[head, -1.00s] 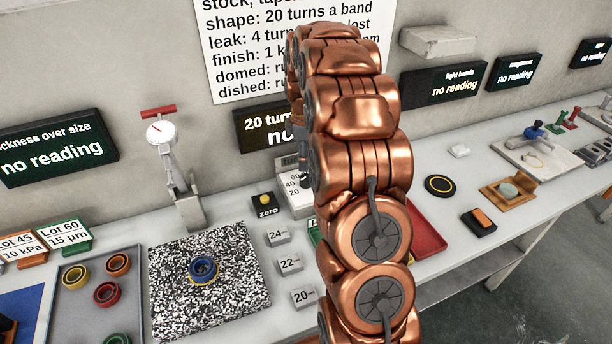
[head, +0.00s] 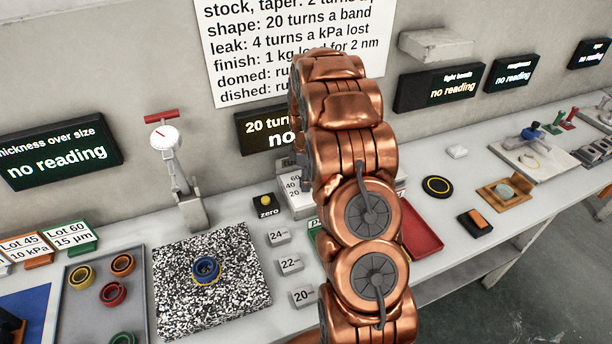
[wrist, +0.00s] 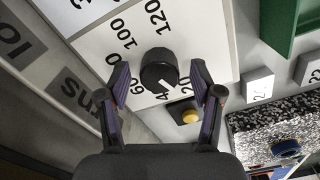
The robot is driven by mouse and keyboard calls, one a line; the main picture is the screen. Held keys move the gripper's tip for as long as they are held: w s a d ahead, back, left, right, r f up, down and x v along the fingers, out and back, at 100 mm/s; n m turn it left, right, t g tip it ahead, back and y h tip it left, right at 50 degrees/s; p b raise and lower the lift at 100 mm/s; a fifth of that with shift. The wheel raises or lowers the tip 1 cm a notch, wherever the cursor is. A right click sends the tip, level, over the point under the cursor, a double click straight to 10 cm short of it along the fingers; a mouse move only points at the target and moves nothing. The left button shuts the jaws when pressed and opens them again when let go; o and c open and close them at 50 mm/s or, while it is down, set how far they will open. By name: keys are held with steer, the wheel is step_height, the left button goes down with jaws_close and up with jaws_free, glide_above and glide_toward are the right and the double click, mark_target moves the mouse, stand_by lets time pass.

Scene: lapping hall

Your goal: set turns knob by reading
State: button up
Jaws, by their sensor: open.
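The turns knob (wrist: 158,70) is black and round. It sits on a white dial face (wrist: 95,42) with printed numbers, 60, 100 and 120 among them. A pale mark on the knob's lower edge appears to point near the 40, which is partly covered. My gripper (wrist: 158,74) is open, with one finger on each side of the knob; a gap shows on both sides. In the head view the dial box (head: 292,194) shows beside my arm, with 60, 40 and 20 readable. My arm hides the knob and my gripper there.
A yellow zero button (wrist: 190,117) is close to the right finger. Blocks marked 24 (head: 278,237), 22 (head: 290,264) and 20 (head: 303,297) stand in front of the box. A speckled plate (head: 175,315) bears a blue ring (head: 206,269). The turns display (head: 257,128) is partly hidden.

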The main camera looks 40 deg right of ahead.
steer(key=c, duration=1.1)
steer(key=shift+c, duration=0.2)
